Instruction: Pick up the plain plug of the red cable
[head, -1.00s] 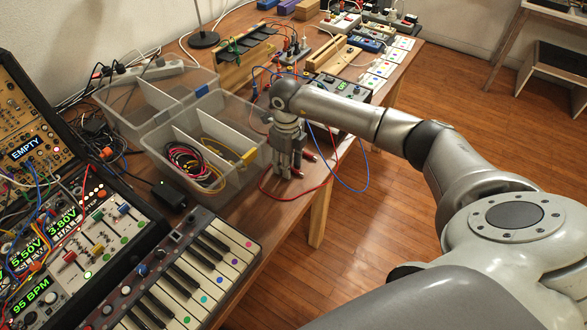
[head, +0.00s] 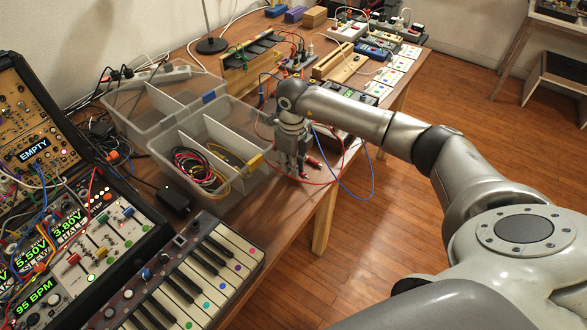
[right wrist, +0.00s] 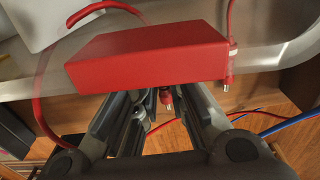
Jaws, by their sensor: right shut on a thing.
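A plain red plug (right wrist: 229,68) with a pale ring and metal pin is beside the box's right end, apart from the fingers. The red cable (head: 333,170) loops past the table edge. My left gripper is not in view.
The clear divided bin (head: 222,205) with coiled cables stands left of the gripper. A keyboard (head: 205,275) and synth cases are nearer on the left. A blue cable (head: 371,180) hangs over the edge. Power strips and boxes line the back.

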